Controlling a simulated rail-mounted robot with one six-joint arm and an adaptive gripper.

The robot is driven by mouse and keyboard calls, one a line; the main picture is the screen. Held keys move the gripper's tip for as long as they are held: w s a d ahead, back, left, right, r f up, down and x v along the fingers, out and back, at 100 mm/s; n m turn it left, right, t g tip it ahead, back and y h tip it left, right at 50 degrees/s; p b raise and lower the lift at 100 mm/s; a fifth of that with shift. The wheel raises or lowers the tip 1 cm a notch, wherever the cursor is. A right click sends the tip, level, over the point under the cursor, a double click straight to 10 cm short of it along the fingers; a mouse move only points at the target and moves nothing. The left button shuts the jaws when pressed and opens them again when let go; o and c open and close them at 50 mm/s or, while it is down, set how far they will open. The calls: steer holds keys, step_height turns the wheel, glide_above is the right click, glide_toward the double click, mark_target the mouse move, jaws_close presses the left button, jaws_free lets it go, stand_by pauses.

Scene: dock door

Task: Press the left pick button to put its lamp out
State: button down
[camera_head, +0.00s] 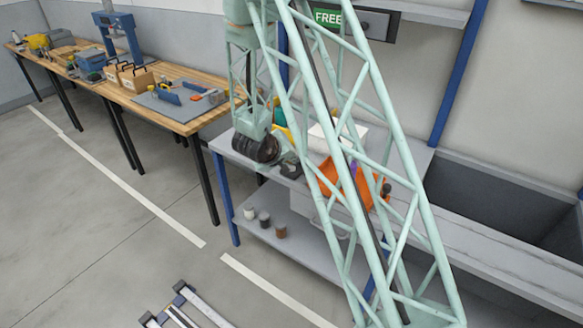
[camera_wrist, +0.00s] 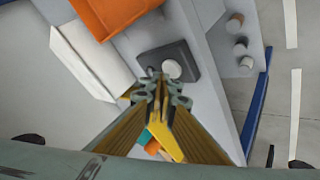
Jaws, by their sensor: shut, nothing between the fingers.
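A dark button box (camera_wrist: 165,63) with one round pale button (camera_wrist: 172,69) lies on the grey shelf top in the wrist view. I cannot tell whether its lamp is lit, or see a second button. My gripper (camera_wrist: 155,84) is shut and empty, its fingertips over the near edge of the box, just beside the button. Whether they touch it cannot be told. In the head view my wrist reaches down over the left end of the shelf. A small dark shape there (camera_head: 290,168) looks like the box, partly hidden by the wrist.
An orange bin (camera_head: 332,174) and a white box (camera_head: 318,134) stand close by on the shelf. Several small jars (camera_head: 264,219) sit on the lower shelf. A wooden workbench (camera_head: 188,112) with tools stands at the left. A green FREE sign (camera_head: 327,17) hangs behind.

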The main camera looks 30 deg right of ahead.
steer(key=shift+r+p, duration=3.05)
steer(key=shift+p, duration=0.3)
steer(key=shift+a, duration=0.1)
steer(key=a+r+t+y, duration=0.2)
steer(key=a+r+y, duration=0.2)
steer(key=a+r, duration=0.9)
steer(key=s+a+r+n+y, duration=0.1)
steer(key=s+a+r+y, duration=0.1)
steer(key=s+a+r, duration=0.35)
steer(key=s+a+r+y, duration=0.25)
steer(key=s+r, duration=0.35)
steer(key=r, duration=0.3)
steer(key=s+a+r+g, duration=0.1)
steer(key=s+a+r, duration=0.1)
steer(key=s+r, duration=0.35)
steer(key=s+a+r+g, duration=0.1)
steer(key=s+r, duration=0.1)
steer(key=s, duration=0.7)
steer(key=s+d+r, duration=0.1)
steer(key=s, duration=1.1)
steer(key=s+d+r+g+h, duration=0.1)
steer(key=s, duration=1.1)
steer(key=shift+d+r+g, duration=0.15)
steer(key=shift+d+g, duration=0.15)
steer(key=shift+d, duration=0.1)
